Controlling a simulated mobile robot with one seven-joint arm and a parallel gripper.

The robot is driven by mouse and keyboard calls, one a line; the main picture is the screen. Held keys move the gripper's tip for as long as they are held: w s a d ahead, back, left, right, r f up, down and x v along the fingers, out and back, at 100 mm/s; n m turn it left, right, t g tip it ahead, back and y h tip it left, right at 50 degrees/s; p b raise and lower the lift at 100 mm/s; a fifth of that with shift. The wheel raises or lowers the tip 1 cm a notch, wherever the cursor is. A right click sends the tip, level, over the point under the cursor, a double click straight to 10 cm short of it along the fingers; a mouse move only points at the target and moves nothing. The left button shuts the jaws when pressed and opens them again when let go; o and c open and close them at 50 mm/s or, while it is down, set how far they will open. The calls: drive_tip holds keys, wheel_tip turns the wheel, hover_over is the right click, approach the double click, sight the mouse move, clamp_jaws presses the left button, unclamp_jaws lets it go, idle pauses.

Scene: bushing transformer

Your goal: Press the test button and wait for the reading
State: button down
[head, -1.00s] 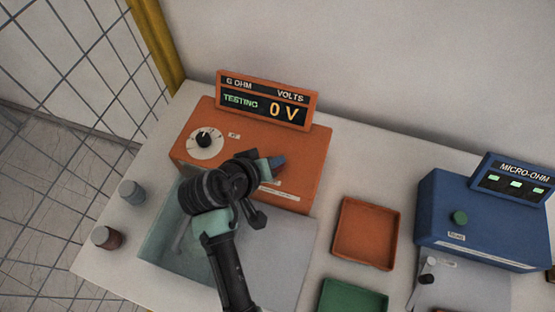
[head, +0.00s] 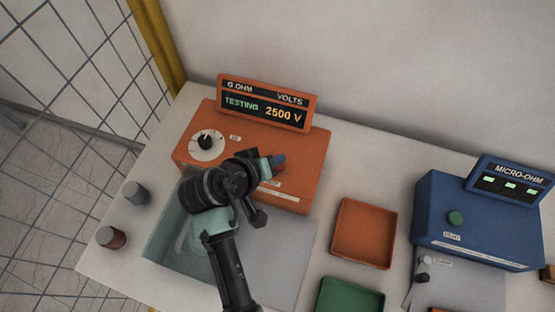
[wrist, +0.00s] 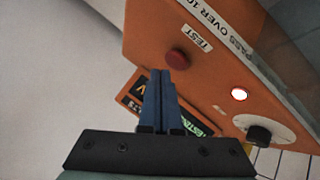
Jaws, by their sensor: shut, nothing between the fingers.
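The orange tester (head: 300,178) stands at the back left of the table. Its display (head: 267,105) reads "TESTING" in green and "2500 V" in yellow. In the wrist view the red button (wrist: 177,58) sits beside a "TEST" label on the orange face (wrist: 165,25). My gripper (head: 279,160) is shut and empty over the tester. In the wrist view its blue fingertips (wrist: 161,78) lie just below the button in the picture; I cannot tell whether they touch it. A round light (wrist: 238,94) glows white near the dial (wrist: 258,134).
An orange tray (head: 364,232) and a green tray (head: 350,297) lie to the right. A blue micro-ohm meter (head: 480,222) stands at the far right. Two small cylinders, grey (head: 135,193) and dark red (head: 111,238), stand at the left edge.

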wheel_tip(320, 180, up, 5)
drive_tip(key=p, duration=0.5)
drive_tip(key=shift+r, duration=0.1)
idle(0.8)
drive_tip(key=w+a+r+m+t+y+b, duration=0.1)
drive_tip(key=w+r+t+y+b, duration=0.3)
drive_tip(key=r, duration=0.9)
drive_tip(key=w+r+t+h+b, duration=0.15)
drive_tip(key=w+r+t, duration=0.35)
drive_tip(key=r, duration=0.8)
drive_tip(key=s+r+t+y+b, duration=0.1)
drive_tip(key=s+r+t, duration=0.4)
drive_tip(key=r, duration=0.7)
drive_tip(key=s+d+r+t+y+b, duration=0.1)
drive_tip(key=s+r+t+y+b, duration=0.1)
drive_tip(key=s+r+t, duration=0.4)
drive_tip(key=s+r+b, duration=0.1)
drive_tip(key=s+r, duration=0.3)
drive_tip(key=r, duration=0.3)
drive_tip(key=shift+d+m, duration=0.3)
drive_tip(key=shift+m, duration=0.1)
